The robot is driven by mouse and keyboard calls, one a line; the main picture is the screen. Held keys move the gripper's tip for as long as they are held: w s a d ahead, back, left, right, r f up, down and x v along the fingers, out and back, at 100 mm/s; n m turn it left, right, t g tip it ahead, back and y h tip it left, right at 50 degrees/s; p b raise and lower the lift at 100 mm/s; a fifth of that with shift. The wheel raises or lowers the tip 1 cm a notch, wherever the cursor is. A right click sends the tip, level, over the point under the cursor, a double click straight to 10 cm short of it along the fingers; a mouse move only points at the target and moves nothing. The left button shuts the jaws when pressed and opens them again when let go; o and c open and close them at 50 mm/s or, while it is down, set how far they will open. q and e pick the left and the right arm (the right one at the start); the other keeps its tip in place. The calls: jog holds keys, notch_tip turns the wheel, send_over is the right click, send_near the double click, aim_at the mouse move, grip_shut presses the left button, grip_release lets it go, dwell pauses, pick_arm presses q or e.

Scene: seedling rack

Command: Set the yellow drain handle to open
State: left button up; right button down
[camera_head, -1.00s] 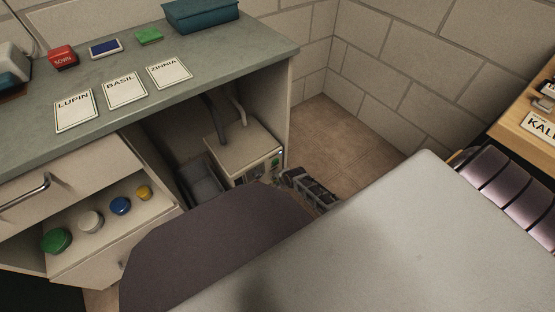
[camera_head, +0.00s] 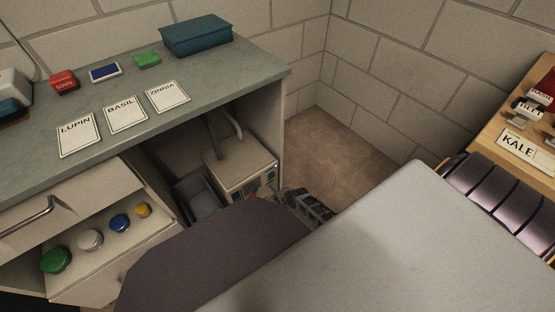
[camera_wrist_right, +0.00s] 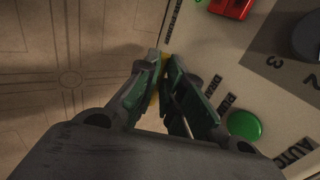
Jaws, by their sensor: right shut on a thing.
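The yellow drain handle (camera_wrist_right: 164,61) shows only as small yellow patches between and beside the fingertips in the right wrist view; my fingers hide most of it. My right gripper (camera_wrist_right: 170,66) is shut on it, its green-padded fingers close together by the edge of the pale control panel (camera_wrist_right: 215,62). The handle's setting cannot be read. In the head view my right gripper (camera_head: 308,205) is low beside the white unit (camera_head: 232,166) under the counter, and the handle is not distinguishable. My left gripper is not in view.
The panel also bears a green button (camera_wrist_right: 244,125), a red switch (camera_wrist_right: 232,7) and a dark dial (camera_wrist_right: 307,38) with numbers. A grey bin (camera_head: 200,198) stands left of the unit. An open drawer (camera_head: 110,262) holds coloured lids. Bare floor (camera_head: 335,150) lies to the right.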

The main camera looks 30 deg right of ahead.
jog(key=c, duration=1.5)
grip_release()
jog(key=shift+s+f, duration=0.15)
jog(key=shift+f, duration=0.05)
jog(key=shift+o, duration=0.2)
jog(key=shift+s+r, duration=0.1)
jog(key=shift+r, duration=0.1)
jog(key=v, duration=1.1)
jog(key=shift+s+r, duration=0.2)
jog(key=shift+r, duration=0.05)
